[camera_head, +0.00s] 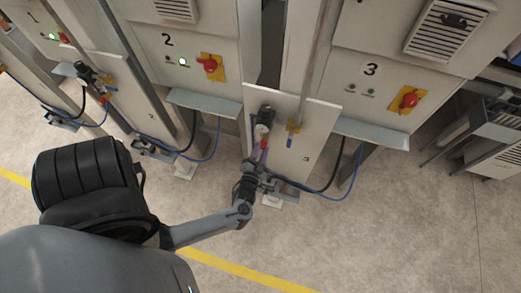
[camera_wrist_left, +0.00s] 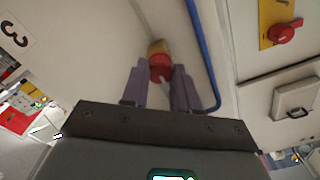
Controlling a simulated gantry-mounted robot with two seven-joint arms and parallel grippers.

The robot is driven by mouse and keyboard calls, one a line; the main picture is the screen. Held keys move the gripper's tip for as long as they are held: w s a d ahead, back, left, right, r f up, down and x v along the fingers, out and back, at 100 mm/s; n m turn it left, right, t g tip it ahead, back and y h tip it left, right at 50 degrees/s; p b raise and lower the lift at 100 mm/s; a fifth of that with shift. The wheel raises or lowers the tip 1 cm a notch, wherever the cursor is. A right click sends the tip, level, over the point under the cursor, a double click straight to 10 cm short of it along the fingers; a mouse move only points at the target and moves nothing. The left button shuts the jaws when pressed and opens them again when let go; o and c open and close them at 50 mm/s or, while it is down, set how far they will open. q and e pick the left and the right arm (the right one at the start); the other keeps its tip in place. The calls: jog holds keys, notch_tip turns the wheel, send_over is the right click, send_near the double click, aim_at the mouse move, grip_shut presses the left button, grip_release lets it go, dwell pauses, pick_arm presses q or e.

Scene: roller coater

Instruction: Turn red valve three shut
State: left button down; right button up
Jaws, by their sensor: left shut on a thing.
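Red valve three (camera_wrist_left: 160,68) sits on a brass fitting (camera_wrist_left: 158,46) on the light panel (camera_head: 320,120) marked 3. In the left wrist view it lies between the two purple-grey fingers of my left gripper (camera_wrist_left: 161,84), which is shut on it. My right gripper is in neither view.
A second brass valve with a blue handle (camera_head: 290,141) is close to the right of my gripper. A blue hose (camera_head: 345,188) hangs below the panel. Cabinet 3 has a red rotary switch (camera_head: 409,101) on a yellow plate. The floor in front is clear.

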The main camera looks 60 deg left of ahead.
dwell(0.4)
pick_arm(q)
jog(key=c, duration=0.9)
grip_release()
jog(key=shift+o, duration=0.2)
jog(key=b+v, duration=0.2)
jog(key=v, duration=0.8)
jog(key=shift+s+d, duration=0.25)
jog(key=shift+s, duration=0.05)
